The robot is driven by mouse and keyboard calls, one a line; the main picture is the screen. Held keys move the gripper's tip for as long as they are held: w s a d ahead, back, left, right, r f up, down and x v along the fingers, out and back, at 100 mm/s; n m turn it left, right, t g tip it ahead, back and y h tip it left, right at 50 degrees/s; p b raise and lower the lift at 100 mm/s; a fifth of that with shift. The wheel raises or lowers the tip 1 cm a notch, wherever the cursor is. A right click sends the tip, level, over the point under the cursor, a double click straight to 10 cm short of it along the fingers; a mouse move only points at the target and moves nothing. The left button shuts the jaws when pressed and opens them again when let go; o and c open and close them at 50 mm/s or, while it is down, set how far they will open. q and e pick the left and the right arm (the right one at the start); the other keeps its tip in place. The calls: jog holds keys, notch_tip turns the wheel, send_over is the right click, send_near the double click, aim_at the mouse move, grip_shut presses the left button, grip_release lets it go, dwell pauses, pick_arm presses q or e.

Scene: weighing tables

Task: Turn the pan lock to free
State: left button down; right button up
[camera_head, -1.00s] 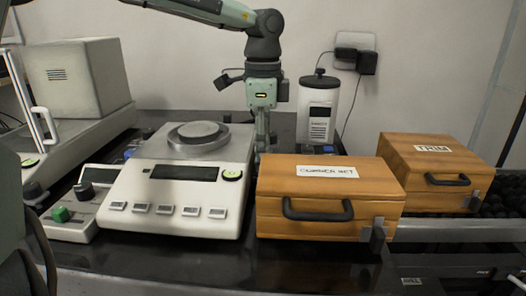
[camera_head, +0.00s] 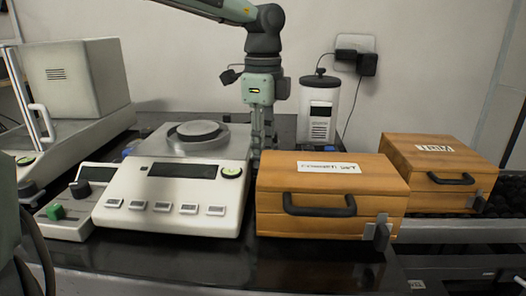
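A white balance (camera_head: 168,212) with a round metal pan (camera_head: 198,132) stands on the dark table at centre left. A small control box (camera_head: 62,228) beside its left side carries a black knob (camera_head: 80,188) and a green knob (camera_head: 55,212). I cannot tell which part is the pan lock, or its setting. My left gripper (camera_head: 263,138) points down behind the balance's right rear corner and the nearer wooden box. Its fingertips are partly hidden, so its opening is unclear. It is well to the right of both knobs. My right gripper is not in view.
Two wooden boxes with handles, one nearer (camera_head: 325,225) and one labelled TRIM (camera_head: 425,195), stand on the right. A white canister (camera_head: 318,110) is behind them. A grey cabinet-like instrument (camera_head: 72,85) is at far left. The dark table front (camera_head: 200,262) is clear.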

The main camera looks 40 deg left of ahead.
pick_arm(q)
jog(key=c, duration=1.2)
grip_release()
notch_tip(320, 180, up, 12)
